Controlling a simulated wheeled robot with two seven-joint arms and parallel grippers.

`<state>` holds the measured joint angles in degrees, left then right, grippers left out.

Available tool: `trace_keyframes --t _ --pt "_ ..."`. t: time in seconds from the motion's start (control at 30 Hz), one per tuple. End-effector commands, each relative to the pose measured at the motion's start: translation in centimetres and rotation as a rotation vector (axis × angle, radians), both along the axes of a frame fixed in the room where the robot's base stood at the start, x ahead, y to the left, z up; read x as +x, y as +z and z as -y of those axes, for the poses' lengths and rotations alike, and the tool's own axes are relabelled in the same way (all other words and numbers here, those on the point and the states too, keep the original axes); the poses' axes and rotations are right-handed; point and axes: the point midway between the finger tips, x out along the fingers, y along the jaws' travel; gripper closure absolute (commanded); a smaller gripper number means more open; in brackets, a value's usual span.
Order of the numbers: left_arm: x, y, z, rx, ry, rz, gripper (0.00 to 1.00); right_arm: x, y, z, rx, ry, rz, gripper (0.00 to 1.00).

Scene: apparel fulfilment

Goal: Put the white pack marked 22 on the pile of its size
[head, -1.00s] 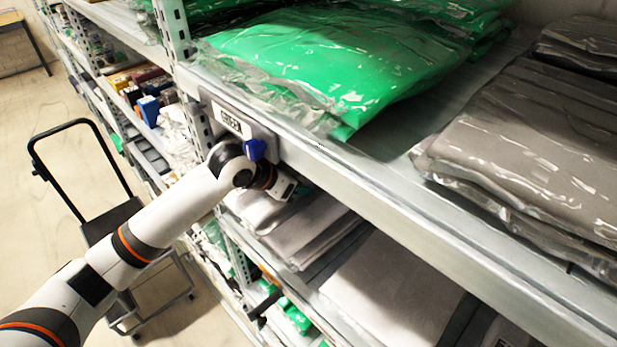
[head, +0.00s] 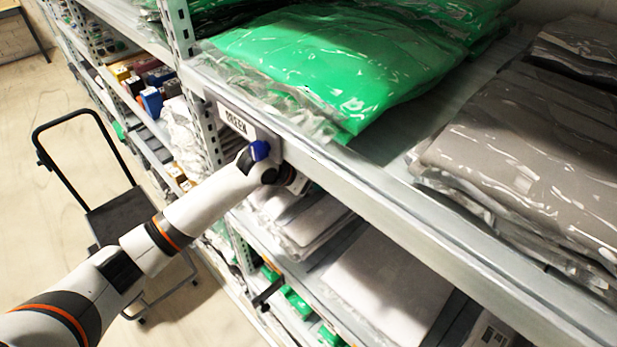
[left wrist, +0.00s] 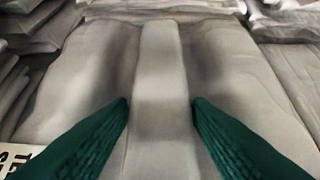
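In the head view, pale packs lie on the shelf below the upper board, one group (head: 308,222) near my left arm and another pack (head: 385,285) further right. My left arm reaches under the upper shelf's front edge, which hides its gripper there. In the left wrist view, my left gripper (left wrist: 159,103) has its two green fingers spread wide, with nothing clearly held between them. A pale grey-white pack (left wrist: 160,60) with a raised lengthwise band lies below and ahead of the fingers. I cannot read a 22 on any pack. My right gripper is not in view.
The upper shelf edge (head: 400,205) overhangs the lower packs. Green packs (head: 330,55) and grey packs (head: 540,140) lie on top. A perforated upright (head: 195,85) stands by my arm. A black-handled trolley (head: 115,215) stands on the floor at left. Other packs (left wrist: 45,20) border the wrist view.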

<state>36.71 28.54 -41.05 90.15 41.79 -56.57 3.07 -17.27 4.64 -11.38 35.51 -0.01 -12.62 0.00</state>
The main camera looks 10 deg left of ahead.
Motion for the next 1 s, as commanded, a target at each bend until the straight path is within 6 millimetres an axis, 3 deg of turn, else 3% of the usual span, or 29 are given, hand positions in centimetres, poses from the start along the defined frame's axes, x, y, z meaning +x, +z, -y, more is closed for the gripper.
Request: trace_keyframes --t 0.1,0.47,1.0 --pt "0.0 0.0 0.0 0.000 0.000 0.000 0.37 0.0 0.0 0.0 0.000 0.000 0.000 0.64" --pt "-0.2 0.4 -0.2 0.000 0.000 0.000 0.37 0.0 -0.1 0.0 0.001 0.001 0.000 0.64" --pt "-6.0 7.4 -4.1 0.001 0.001 0.003 0.37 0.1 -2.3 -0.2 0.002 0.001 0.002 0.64"
